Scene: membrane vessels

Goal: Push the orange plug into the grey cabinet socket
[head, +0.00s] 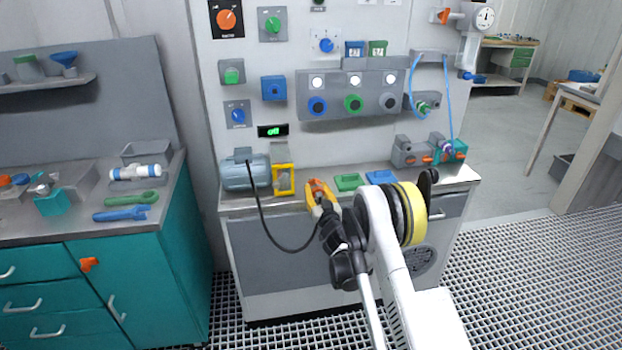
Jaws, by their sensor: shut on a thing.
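The orange plug (316,187) is at the end of my gripper (322,202), at the front edge of the bench top. My gripper looks shut on it, though the fingers are small and partly hidden by the arm. A black cable hangs in a loop from the blue-grey motor (246,172) and runs up to the plug. The grey cabinet (280,262) stands below the bench top. I cannot clearly make out its socket; my arm covers part of the cabinet front. I cannot tell whether the plug touches anything in front of it.
A yellow bracket (283,180) stands left of the plug. A green tray (348,182) and a blue tray (381,177) lie to its right. The upright panel (300,150) with knobs and lamps rises behind. A teal workbench (150,255) with tools stands at left. The grated floor is clear at right.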

